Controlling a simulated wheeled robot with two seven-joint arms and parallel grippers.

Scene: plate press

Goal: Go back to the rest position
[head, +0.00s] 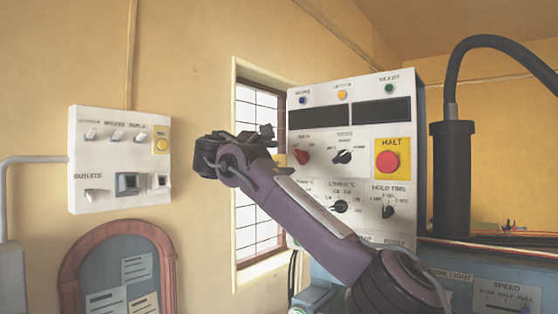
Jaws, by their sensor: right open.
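My right arm (325,225) rises from the lower right, and its purple forearm slants up to the left. My right gripper (238,145) is at its end, near the middle of the picture, in front of the window and the left edge of the control panel. It is open, with nothing seen in it. Its fingers are small and partly hidden by the wrist. My left gripper is not in the picture.
A white control panel (365,95) with a red HALT button (387,161) and several knobs stands behind the forearm. A black column with a hose (452,180) is at right. A switch box (100,160) and an arched notice board (103,265) are on the left wall.

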